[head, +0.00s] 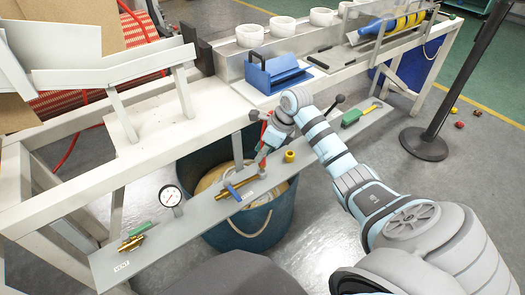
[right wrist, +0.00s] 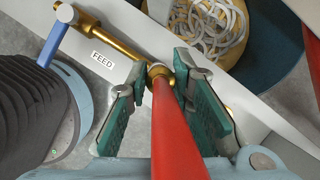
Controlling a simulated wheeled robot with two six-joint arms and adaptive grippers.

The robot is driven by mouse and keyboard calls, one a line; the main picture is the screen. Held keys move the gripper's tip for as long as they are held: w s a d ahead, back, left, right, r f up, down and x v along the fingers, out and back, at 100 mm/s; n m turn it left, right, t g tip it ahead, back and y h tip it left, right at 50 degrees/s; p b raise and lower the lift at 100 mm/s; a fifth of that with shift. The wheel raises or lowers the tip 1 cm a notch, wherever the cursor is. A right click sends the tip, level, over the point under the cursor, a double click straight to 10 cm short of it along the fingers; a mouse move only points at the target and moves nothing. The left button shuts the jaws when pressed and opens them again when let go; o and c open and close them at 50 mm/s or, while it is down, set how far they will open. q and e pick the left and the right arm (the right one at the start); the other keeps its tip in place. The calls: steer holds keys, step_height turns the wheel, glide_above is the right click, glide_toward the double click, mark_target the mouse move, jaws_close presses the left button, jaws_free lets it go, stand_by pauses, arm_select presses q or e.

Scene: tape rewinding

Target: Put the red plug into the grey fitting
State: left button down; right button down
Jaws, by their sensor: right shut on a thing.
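The red plug (right wrist: 172,125) is a long red piece that runs between the teal-padded fingers of my right gripper (right wrist: 158,80) in the right wrist view. Its far end meets a round brass-coloured collar (right wrist: 158,71) at the fingertips; I cannot tell whether they touch. In the head view my right gripper (head: 264,148) points down over the grey rail, close to the brass pipe (head: 236,184) with a blue lever. The grey fitting cannot be made out clearly; the fingers and plug may hide it. My left gripper is not in view.
A blue bucket (head: 250,228) stands below. The white bench (head: 170,150) with a blue box (head: 278,73) is behind.

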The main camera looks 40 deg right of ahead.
steer(key=shift+f+b, duration=1.05)
steer(key=shift+f, duration=0.3)
stand_by(0.3)
steer(key=c, duration=1.3)
jaws_free()
steer(key=shift+f, duration=0.1)
steer(key=shift+c, duration=0.2)
steer(key=v, duration=1.2)
